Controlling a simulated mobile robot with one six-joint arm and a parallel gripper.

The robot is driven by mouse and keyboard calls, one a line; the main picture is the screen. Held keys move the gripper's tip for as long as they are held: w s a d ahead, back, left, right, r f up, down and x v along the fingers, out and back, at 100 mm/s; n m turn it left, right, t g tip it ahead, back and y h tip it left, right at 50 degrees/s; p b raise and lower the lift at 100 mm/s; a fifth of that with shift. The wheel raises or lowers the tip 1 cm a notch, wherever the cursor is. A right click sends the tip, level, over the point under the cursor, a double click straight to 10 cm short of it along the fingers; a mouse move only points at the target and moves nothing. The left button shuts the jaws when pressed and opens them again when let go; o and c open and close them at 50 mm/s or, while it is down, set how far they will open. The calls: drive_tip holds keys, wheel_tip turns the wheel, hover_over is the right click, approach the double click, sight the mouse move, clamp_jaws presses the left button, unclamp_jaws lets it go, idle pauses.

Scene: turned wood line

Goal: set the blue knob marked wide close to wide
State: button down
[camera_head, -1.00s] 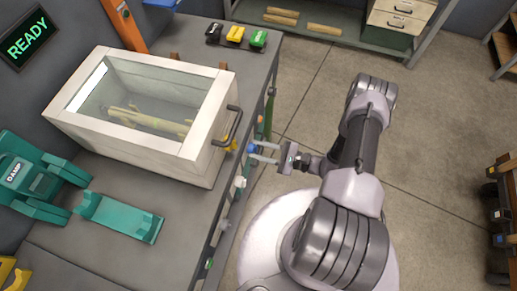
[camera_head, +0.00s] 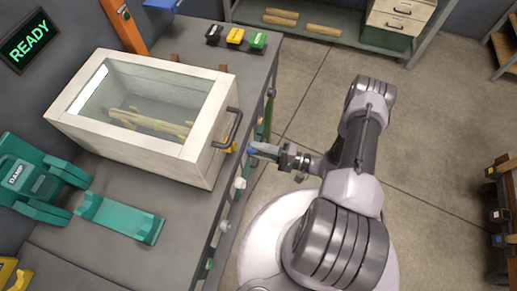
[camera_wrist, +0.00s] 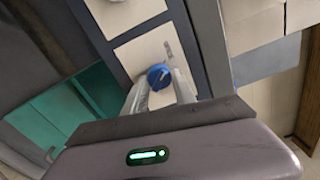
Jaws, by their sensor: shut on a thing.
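The blue knob (camera_wrist: 158,76) sits on a pale panel in the wrist view. My gripper (camera_wrist: 160,88) has its two fingers on either side of the knob and is shut on it. In the head view my gripper (camera_head: 262,150) is at the front edge of the bench, with a bit of blue showing at its fingertips. A grey mark shows on the pale panel near the knob, but I cannot read any marking or the exact setting.
A white box with a clear lid (camera_head: 72,105) and a dark handle (camera_head: 234,128) stands on the bench, with wooden pieces inside. A white knob (camera_head: 240,183) is on the bench front. A green READY sign (camera_head: 27,40) is on the wall. Open floor lies to the right.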

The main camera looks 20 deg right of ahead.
drive_tip(key=shift+n, duration=0.6)
drive_tip(key=c, duration=1)
unclamp_jaws()
drive_tip(key=p+v, duration=0.1)
drive_tip(key=v, duration=1.6)
drive_tip(key=shift+s+d, duration=0.15)
drive_tip(key=shift+d, duration=0.05)
drive_tip(key=shift+r, duration=0.1)
